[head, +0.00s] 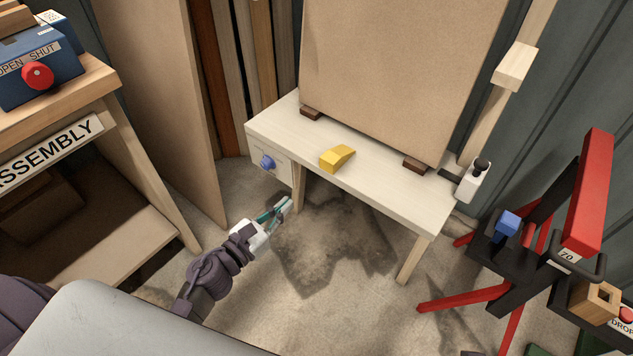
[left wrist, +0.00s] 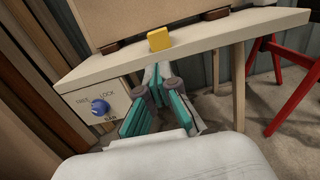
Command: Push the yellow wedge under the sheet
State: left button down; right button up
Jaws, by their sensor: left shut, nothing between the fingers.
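The yellow wedge (head: 337,158) lies on the pale bench top (head: 385,187), near its front edge and in front of the sheet. The large brown sheet (head: 395,75) stands upright on the bench, its lower edge on small dark brown blocks (head: 417,165). The wedge also shows in the left wrist view (left wrist: 159,39), apart from the sheet's lower edge. My left gripper (head: 286,204) is shut and empty, in front of the bench and lower left of the wedge. Its teal fingers show in the left wrist view (left wrist: 153,88). My right gripper is in neither view.
A blue knob (head: 267,162) sticks out of the bench's front panel. A white clamp-like device (head: 471,180) is at the bench's right end. A red and black stand (head: 555,220) stands at the right. An ASSEMBLY table (head: 60,120) is at the left. The floor before the bench is clear.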

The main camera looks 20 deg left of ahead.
aim_at(326, 167)
pick_arm(q)
jog(key=x, duration=1.2)
jog(key=shift+w+f+p, duration=0.1)
jog(key=shift+w+p, duration=0.05)
jog(key=shift+p, duration=0.2)
jog(key=shift+w+d, duration=0.15)
jog(key=shift+w, duration=0.25)
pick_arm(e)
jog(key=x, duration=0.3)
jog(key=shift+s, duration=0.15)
